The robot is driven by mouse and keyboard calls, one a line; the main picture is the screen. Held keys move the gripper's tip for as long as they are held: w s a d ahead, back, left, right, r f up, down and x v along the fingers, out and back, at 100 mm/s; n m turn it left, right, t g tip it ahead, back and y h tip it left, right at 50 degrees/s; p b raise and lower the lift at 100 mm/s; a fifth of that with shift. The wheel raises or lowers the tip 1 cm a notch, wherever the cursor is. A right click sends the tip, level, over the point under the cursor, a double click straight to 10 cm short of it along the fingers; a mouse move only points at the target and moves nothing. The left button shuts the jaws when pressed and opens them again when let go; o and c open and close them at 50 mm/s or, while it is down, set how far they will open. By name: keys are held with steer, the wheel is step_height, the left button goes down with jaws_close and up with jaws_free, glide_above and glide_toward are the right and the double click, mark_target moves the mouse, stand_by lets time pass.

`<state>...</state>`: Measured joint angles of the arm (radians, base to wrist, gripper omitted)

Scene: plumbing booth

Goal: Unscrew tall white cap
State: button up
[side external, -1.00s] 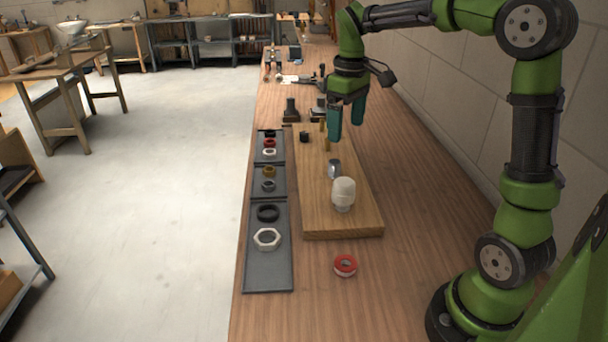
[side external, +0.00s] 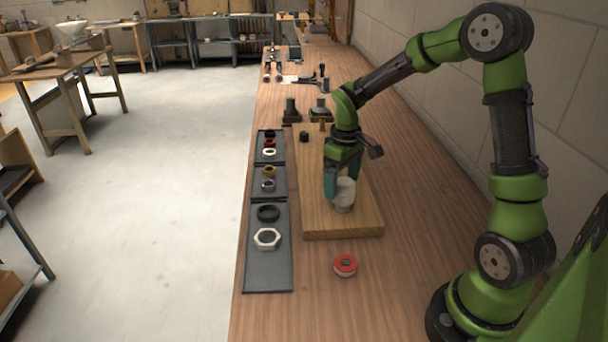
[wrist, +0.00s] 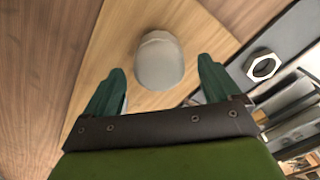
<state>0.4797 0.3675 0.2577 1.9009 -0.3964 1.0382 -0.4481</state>
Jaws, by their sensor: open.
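The tall white cap (side external: 343,196) stands upright near the front end of the wooden board (side external: 320,226). In the wrist view the cap (wrist: 159,62) shows just beyond my fingertips, roughly midway between them. My gripper (side external: 338,188) points down at the cap, with one green finger in front of its left side. In the wrist view my gripper (wrist: 160,75) is open, with nothing held between its two green fingers. I cannot tell whether a finger touches the cap. The part under the cap is hidden, and the grey metal fitting behind it is mostly covered by my gripper.
Grey trays (side external: 268,270) along the board's left hold several nuts and rings, including a white hex nut (side external: 267,239). A red tape roll (side external: 345,265) lies in front of the board. Small dark fittings (side external: 305,136) stand farther back. The bench right of the board is clear.

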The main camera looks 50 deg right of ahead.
steer(key=shift+f, duration=0.95)
steer(key=c, duration=1.1)
steer(key=n, duration=0.4)
steer(key=shift+a+r, duration=0.1)
steer(key=n, duration=0.4)
steer(key=shift+s+a+n, duration=0.1)
steer(key=shift+n, duration=0.2)
steer(key=n, duration=0.3)
steer(key=shift+a+r, duration=0.1)
steer(key=n, duration=0.4)
steer(key=shift+s, duration=0.15)
